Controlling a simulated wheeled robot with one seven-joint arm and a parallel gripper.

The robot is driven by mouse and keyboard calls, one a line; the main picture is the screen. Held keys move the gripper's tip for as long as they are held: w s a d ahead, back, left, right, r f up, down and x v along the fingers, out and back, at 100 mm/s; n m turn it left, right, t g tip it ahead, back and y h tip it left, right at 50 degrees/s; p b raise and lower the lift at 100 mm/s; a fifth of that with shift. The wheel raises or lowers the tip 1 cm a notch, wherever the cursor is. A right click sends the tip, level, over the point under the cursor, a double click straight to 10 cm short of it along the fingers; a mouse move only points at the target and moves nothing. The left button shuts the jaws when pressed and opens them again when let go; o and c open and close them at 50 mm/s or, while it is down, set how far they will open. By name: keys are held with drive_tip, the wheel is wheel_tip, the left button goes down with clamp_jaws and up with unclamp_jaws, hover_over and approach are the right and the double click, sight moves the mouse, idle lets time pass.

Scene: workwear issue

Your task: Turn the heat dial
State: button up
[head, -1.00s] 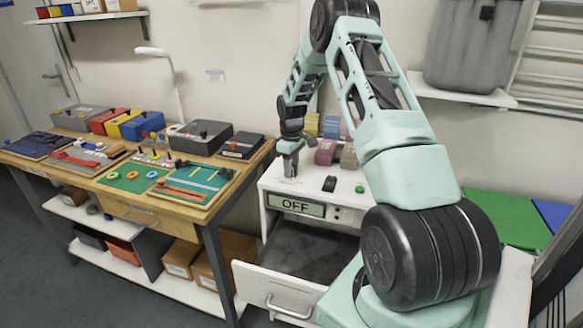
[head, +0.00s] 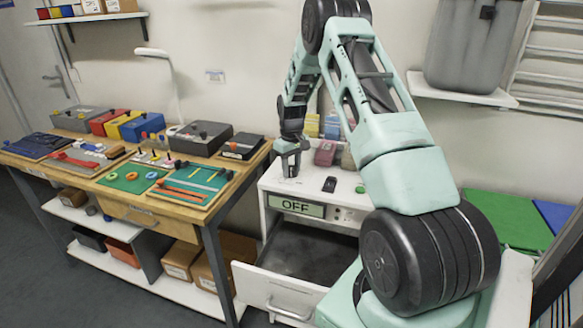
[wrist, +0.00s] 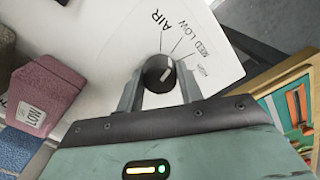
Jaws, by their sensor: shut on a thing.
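The heat dial (wrist: 158,74) is a small black round knob with a short white mark. It sits on a white panel (wrist: 112,65) printed with AIR, LOW, MED and HIGH beside thin lines. My gripper (wrist: 158,88) has one finger on each side of the dial and is shut on it. The white mark lies toward the right of the knob; I cannot tell exactly which label it points at. In the head view my gripper (head: 290,166) points down on the left of the white cabinet top (head: 308,187), and hides the dial. The display (head: 300,207) on the cabinet front reads OFF.
A black object (head: 329,184) and a green button (head: 360,189) are on the cabinet top. The cabinet drawer (head: 280,291) is open. A wooden workbench (head: 190,208) with several kits stands at the left.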

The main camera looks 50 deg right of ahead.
sight(291, 167)
drive_tip(key=o, duration=1)
drive_tip(key=shift+r, duration=0.1)
wheel_tip(291, 167, up, 17)
drive_tip(key=b, duration=0.2)
drive_tip(key=shift+r+b, duration=0.15)
drive_tip(key=shift+b, duration=0.2)
